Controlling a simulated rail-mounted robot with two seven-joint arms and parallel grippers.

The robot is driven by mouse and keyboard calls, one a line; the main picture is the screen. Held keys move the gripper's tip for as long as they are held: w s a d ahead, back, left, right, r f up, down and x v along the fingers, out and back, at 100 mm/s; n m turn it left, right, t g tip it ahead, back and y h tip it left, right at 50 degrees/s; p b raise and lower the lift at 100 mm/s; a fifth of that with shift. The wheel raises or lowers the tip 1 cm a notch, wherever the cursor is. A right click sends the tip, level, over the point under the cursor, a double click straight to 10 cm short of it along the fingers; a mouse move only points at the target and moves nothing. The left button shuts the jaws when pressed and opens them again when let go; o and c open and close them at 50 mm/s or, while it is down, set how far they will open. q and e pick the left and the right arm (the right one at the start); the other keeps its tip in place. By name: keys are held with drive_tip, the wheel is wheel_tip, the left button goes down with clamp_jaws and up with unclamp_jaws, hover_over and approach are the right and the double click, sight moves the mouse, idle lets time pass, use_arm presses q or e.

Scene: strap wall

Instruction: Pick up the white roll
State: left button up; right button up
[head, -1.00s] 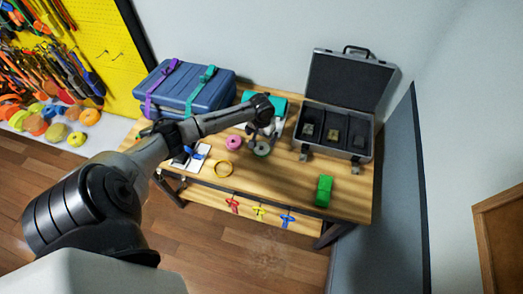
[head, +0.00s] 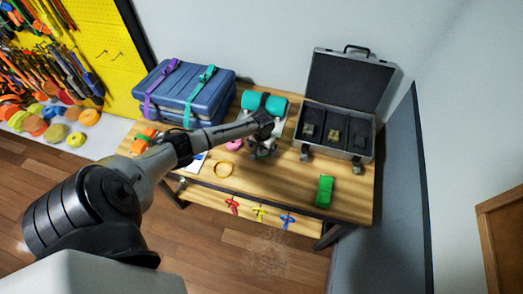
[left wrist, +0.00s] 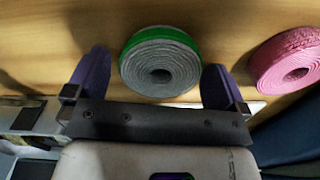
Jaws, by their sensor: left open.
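A roll (left wrist: 160,62) with a pale grey-white wound face and a green outer band lies flat on the wooden table in the left wrist view. No plainly all-white roll shows. My left gripper (left wrist: 155,82) is open, with one purple finger on either side of the roll's near part. Nothing is gripped, and I cannot tell whether the fingers touch it. In the head view my left gripper (head: 261,152) is over the table and hides this roll. My right gripper is not in view.

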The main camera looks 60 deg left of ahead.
use_arm(q)
drive_tip(key=shift+c, duration=0.3)
drive_tip(key=c, duration=0.4)
drive_tip(key=shift+r, duration=0.15)
